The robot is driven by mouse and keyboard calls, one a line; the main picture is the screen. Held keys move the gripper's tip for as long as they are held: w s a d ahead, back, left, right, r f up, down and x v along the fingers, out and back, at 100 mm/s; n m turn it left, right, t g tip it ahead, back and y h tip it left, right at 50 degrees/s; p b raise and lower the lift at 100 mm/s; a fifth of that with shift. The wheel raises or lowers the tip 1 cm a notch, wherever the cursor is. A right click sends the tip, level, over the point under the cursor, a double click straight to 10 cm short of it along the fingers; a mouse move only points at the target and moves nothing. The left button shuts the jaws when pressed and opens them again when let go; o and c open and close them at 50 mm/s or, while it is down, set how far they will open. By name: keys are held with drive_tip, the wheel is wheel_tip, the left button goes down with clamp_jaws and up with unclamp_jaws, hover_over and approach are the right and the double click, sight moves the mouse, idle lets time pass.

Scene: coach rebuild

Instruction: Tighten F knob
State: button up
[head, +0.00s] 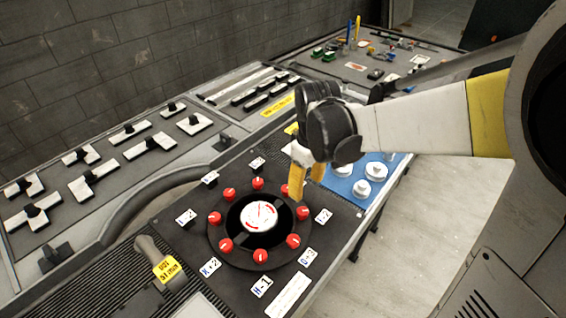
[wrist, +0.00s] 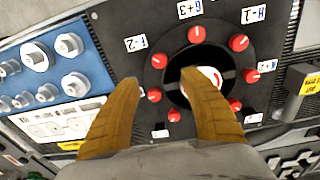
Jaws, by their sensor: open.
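The F knob (head: 303,213) is a small red knob on the right side of the dark round dial panel, beside the white F-2 label (head: 322,215). In the wrist view the F knob (wrist: 159,60) sits just beyond my fingertips, near its label (wrist: 136,43). My gripper (head: 305,185) is open above the right edge of the dial. Its two orange fingers (wrist: 160,82) are spread and empty, apart from the F knob. Another red knob (wrist: 154,95) shows between the fingers. The right finger overlaps the central white dial in the wrist view.
Several other red knobs ring the central red-and-white dial (head: 260,215). A blue panel with white knobs (head: 363,188) lies to the right. A grey lever with a yellow tag (head: 167,268) stands at the left. A long console with black switches runs along the wall.

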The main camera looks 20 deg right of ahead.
sight(303, 211)
drive_tip(key=shift+n+g, duration=0.3)
drive_tip(key=shift+g, duration=0.1)
drive_tip(key=f+b, duration=0.1)
drive_tip(key=f, duration=0.3)
drive_tip(key=f+b, duration=0.2)
drive_tip(key=f, duration=0.2)
drive_tip(key=w+f+b, duration=0.1)
drive_tip(key=f, duration=0.3)
drive_tip(key=shift+w+f, duration=0.1)
drive_tip(key=shift+f, duration=0.3)
drive_tip(key=shift+c, duration=0.5)
clamp_jaws()
